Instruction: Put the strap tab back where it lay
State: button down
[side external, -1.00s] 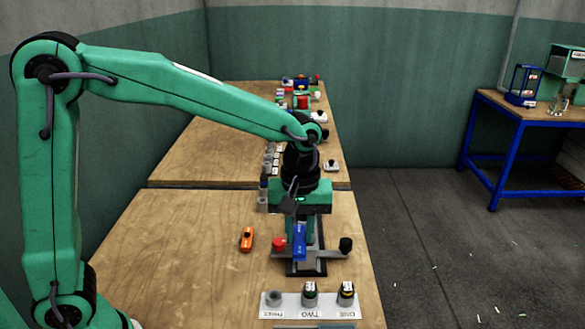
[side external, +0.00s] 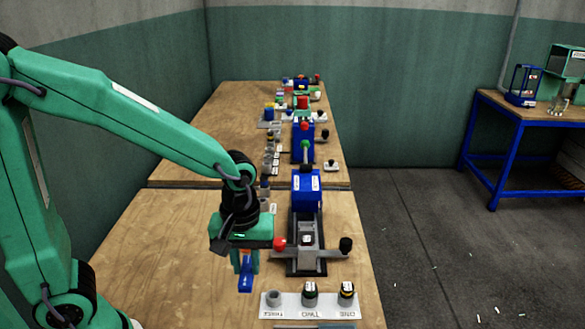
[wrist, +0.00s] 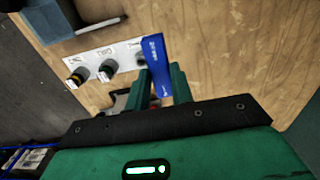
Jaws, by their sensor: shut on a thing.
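My gripper (side external: 246,262) is shut on a blue strap tab with white lettering (side external: 245,277). It holds the tab pointing down over the bench, left of the near press and behind the label strip's THREE end. I cannot tell whether the tab touches the wood. In the wrist view, the blue tab (wrist: 156,62) stands up between the two green fingers (wrist: 163,82). The near press (side external: 307,185) has a blue head, a dark base, a red knob (side external: 279,244) and a black knob (side external: 346,244).
A white strip (side external: 326,311) marked THREE, TWO and ONE lies in front, with capped pieces at TWO (side external: 309,292) and ONE (side external: 346,292). THREE holds a grey ring (side external: 273,298). Bare wood lies to the left. Another blue press (side external: 303,143) stands farther back.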

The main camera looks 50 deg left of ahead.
jog(key=w+a+f, duration=0.1)
jog(key=a+f, duration=0.1)
jog(key=a, duration=0.1)
jog(key=w+a+f, duration=0.2)
jog(key=a, duration=0.2)
jog(key=w+a+f, duration=0.2)
jog(key=a+f, duration=0.1)
jog(key=shift+w+a, duration=0.15)
jog(key=shift+a, duration=0.05)
jog(key=shift+f, duration=1.95)
jog(key=shift+f, duration=0.15)
jog(key=c, duration=1.2)
grip_release()
jog(key=shift+c, duration=0.2)
